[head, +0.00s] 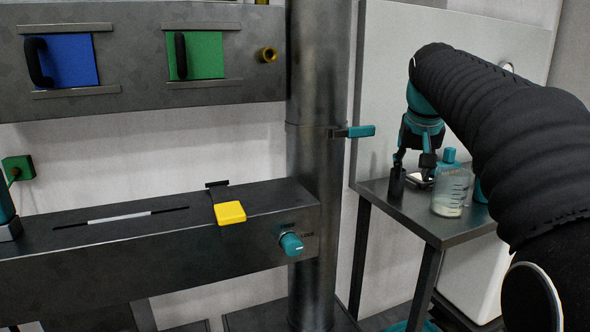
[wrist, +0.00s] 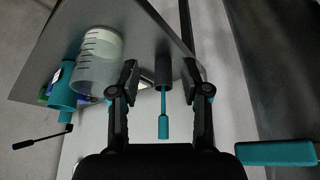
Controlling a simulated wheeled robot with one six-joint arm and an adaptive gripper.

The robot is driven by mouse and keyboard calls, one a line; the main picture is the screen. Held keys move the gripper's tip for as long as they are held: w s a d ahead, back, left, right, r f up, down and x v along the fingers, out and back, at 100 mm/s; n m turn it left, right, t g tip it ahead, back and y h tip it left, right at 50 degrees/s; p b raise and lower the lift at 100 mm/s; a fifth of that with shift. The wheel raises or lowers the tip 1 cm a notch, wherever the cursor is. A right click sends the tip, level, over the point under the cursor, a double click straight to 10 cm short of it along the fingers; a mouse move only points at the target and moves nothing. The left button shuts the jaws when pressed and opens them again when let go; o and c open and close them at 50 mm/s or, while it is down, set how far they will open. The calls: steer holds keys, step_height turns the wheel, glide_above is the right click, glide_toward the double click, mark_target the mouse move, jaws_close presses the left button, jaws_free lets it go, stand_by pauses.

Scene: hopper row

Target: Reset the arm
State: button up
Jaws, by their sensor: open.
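My gripper (head: 413,170) is low over the small metal side table (head: 445,232) at the right in the head view. In the wrist view my gripper (wrist: 159,72) is open, with its two dark fingers apart. A dark upright cylinder (wrist: 163,67) with a thin teal-handled stick (wrist: 163,126) shows between the fingers. I cannot tell whether either finger touches it. The black cylinder (head: 396,184) stands near the table's left edge in the head view, close to my fingers. Nothing is seen gripped.
A clear graduated bottle (head: 450,194) stands close to my gripper's right. A teal container (wrist: 62,88) stands beyond it in the wrist view. A metal column (head: 318,170) with a teal lever (head: 355,131) rises left of the table. A beam carries a yellow flap (head: 230,213) and teal knob (head: 291,244).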

steer(key=s+a+f+n, duration=0.1)
steer(key=s+a+f, duration=0.3)
steer(key=s+f, duration=0.6)
steer(key=s+a+f+n+y, duration=0.1)
steer(key=s+a+f, duration=0.3)
steer(key=s+f, duration=0.7)
steer(key=s, duration=0.8)
steer(key=shift+a+f+t, duration=0.15)
steer(key=shift+a+t, duration=0.05)
steer(key=shift+t, duration=0.2)
